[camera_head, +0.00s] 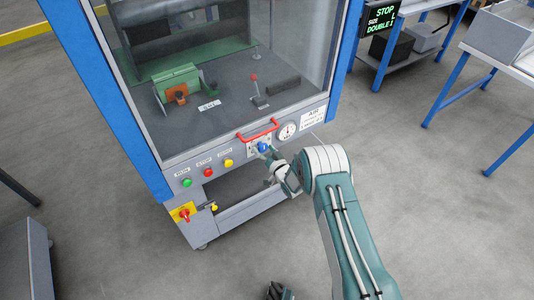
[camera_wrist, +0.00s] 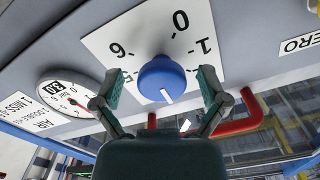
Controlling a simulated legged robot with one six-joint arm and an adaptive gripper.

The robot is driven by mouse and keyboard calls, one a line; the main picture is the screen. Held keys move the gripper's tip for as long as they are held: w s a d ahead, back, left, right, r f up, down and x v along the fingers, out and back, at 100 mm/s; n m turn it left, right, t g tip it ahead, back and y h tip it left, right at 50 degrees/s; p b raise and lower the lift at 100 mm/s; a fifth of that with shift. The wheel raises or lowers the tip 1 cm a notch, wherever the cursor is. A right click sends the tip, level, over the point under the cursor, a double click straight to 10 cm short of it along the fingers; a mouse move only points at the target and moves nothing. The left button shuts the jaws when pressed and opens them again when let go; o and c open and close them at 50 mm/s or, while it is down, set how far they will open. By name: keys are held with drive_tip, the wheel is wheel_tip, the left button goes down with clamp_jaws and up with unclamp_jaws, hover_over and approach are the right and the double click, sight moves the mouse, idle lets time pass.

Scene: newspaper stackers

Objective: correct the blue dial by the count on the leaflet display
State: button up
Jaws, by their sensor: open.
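The blue dial (camera_head: 263,147) sits on the front panel of the grey cabinet. In the wrist view the dial (camera_wrist: 160,76) has a white mark pointing toward the bottom of the picture. Its white plate (camera_wrist: 104,42) shows 0 at the top, 1 at the right and 6 at the left; the lower figures are hidden. My gripper (camera_wrist: 160,88) is open, with one finger on each side of the dial and visible gaps between. It also shows beside the panel in the head view (camera_head: 275,166). A dark display (camera_head: 382,21) has green text including STOP, SIZE and DOUBLE; its right-hand figures are hard to read.
A red handle (camera_wrist: 240,118) is close to my right-hand finger. A round gauge (camera_head: 287,131) sits right of the dial, and green, red and yellow buttons (camera_head: 208,172) sit left. Blue-legged tables (camera_head: 440,100) stand at the right.

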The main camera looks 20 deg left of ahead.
drive_tip(key=v, duration=1.1)
drive_tip(key=shift+s+d, duration=0.2)
drive_tip(key=shift+s, duration=0.05)
drive_tip(key=w+d+r+h, duration=0.2)
drive_tip(key=d+r+h, duration=0.15)
drive_tip(key=r, duration=0.35)
drive_tip(key=w+d+r+m+h, duration=0.1)
drive_tip(key=w+d+r+h, duration=0.2)
drive_tip(key=r, duration=0.4)
drive_tip(key=w+d+r+h, duration=0.1)
drive_tip(key=w+d+r, duration=0.1)
drive_tip(key=d+r, duration=0.4)
drive_tip(key=s+d+r+m+g+h, duration=0.1)
drive_tip(key=s+d+r+h, duration=0.1)
drive_tip(key=s+d+r, duration=0.4)
drive_tip(key=s+d+r+m+h, duration=0.1)
drive_tip(key=s+d+r+h, duration=0.15)
drive_tip(key=r, duration=0.45)
drive_tip(key=s+d+r+g, duration=0.1)
drive_tip(key=s+d, duration=0.1)
drive_tip(key=s, duration=0.7)
drive_tip(key=s+d+r+m+g+h, duration=0.1)
drive_tip(key=s+d+r+g, duration=0.1)
drive_tip(key=s, duration=0.7)
drive_tip(key=s+d+r+m+g, duration=0.1)
drive_tip(key=s+d, duration=0.3)
drive_tip(key=s, duration=0.6)
drive_tip(key=shift+r+g+h, duration=0.4)
drive_tip(key=shift+r+g, duration=0.1)
drive_tip(key=shift+r, duration=0.2)
